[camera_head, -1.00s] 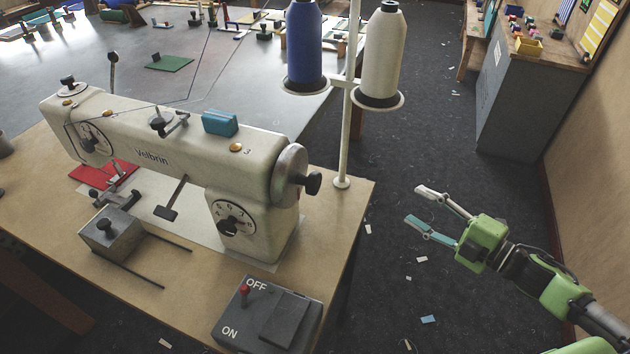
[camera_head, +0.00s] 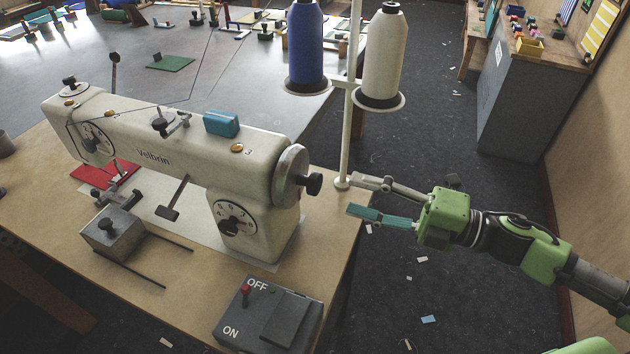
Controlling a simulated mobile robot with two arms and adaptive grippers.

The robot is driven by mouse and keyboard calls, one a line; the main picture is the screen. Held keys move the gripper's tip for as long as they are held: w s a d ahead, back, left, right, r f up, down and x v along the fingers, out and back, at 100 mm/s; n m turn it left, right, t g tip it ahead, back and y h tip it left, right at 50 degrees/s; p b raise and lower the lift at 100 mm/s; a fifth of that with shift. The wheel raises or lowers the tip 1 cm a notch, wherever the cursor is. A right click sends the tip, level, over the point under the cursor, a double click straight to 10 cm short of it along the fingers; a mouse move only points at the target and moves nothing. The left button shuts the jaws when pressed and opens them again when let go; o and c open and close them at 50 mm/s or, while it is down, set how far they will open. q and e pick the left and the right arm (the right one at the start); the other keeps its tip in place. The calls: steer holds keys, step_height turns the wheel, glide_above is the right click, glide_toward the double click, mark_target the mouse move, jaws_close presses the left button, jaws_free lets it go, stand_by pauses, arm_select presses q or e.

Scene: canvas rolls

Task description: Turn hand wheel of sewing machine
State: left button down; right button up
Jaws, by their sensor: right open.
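The cream sewing machine (camera_head: 160,150) marked Velbrin stands on a wooden table (camera_head: 60,210). Its round metal hand wheel (camera_head: 291,174) is at the machine's right end, with a black knob (camera_head: 314,184) sticking out to the right. My right gripper (camera_head: 351,196) comes in from the right, open and empty. Its fingertips point left at the knob, a short gap away, near the table's right edge. One finger is grey, the other teal. My left gripper is not in view.
A thread stand (camera_head: 347,130) rises just behind my right gripper's fingertips, carrying a blue cone (camera_head: 306,45) and a white cone (camera_head: 383,55). A switch box (camera_head: 267,315) marked OFF and ON sits at the table's front. The floor to the right has scattered scraps.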

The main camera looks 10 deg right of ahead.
mark_target(319, 186)
steer(key=p+x, duration=0.3)
steer(key=x, duration=0.5)
steer(key=shift+r, duration=0.15)
steer(key=shift+w+a+f+p, duration=0.2)
steer(key=shift+w+a+p, duration=0.1)
steer(key=shift+w+a, duration=0.2)
steer(key=shift+s, duration=0.1)
